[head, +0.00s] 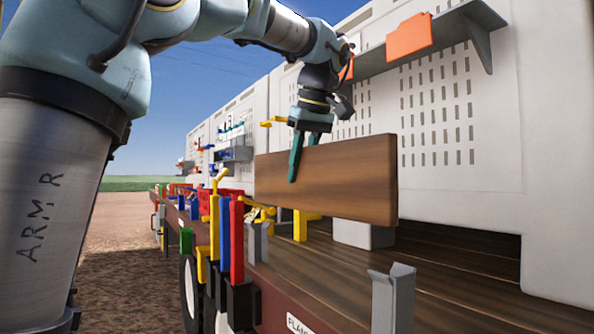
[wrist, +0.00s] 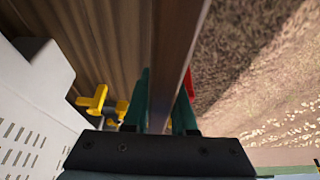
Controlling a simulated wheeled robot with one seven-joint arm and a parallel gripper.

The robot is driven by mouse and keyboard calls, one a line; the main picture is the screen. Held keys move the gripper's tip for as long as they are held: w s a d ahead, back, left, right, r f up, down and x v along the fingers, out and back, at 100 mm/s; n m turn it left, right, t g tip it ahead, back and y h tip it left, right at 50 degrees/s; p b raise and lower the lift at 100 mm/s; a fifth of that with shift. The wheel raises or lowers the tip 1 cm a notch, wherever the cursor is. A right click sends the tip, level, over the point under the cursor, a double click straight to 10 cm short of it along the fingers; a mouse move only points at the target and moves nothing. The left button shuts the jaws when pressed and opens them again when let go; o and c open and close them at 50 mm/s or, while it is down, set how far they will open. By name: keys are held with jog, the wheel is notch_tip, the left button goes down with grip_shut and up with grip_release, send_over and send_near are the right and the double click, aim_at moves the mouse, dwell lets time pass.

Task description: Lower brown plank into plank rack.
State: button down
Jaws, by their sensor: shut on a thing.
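The brown plank (head: 330,182) is a long wooden board on its edge, held above the dark bench. My gripper (head: 303,160) has its teal fingers shut on the plank toward its left part. In the wrist view the plank (wrist: 178,50) runs up the middle between the teal fingers (wrist: 163,115). Grey slotted brackets stand at the bench's front edge, one at the right (head: 393,300) and one farther left (head: 258,243); they look like the plank rack. The plank is apart from the right bracket. Whether it lines up with the slots I cannot tell.
Several coloured uprights (head: 225,235) crowd the front edge at left. A light grey block (head: 363,234) and yellow pieces (head: 300,225) are on the bench by the plank. A white perforated wall (head: 470,150) with a grey shelf (head: 455,35) stands behind. The bench's right part looks clear.

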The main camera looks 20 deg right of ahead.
jog(key=shift+f+b, duration=1.3)
jog(key=shift+b, duration=0.1)
jog(key=shift+r+p, duration=0.3)
jog(key=shift+p, duration=0.15)
jog(key=p, duration=0.2)
jog(key=shift+w+d+r+p, duration=0.2)
jog(key=shift+d+r+p, duration=0.05)
jog(key=shift+r+p, duration=0.15)
jog(key=p, duration=0.8)
jog(key=shift+w+d, duration=0.25)
jog(key=shift+d, duration=0.05)
jog(key=p, duration=0.4)
jog(key=shift+s+a, duration=0.1)
jog(key=p, duration=0.2)
jog(key=shift+s+a+f+p, duration=0.15)
jog(key=shift+s+f+p, duration=0.05)
jog(key=shift+p, duration=0.15)
jog(key=shift+s+a+f+p, duration=0.25)
jog(key=shift+f+p, duration=0.1)
jog(key=shift+p, duration=0.55)
jog(key=shift+f, duration=0.2)
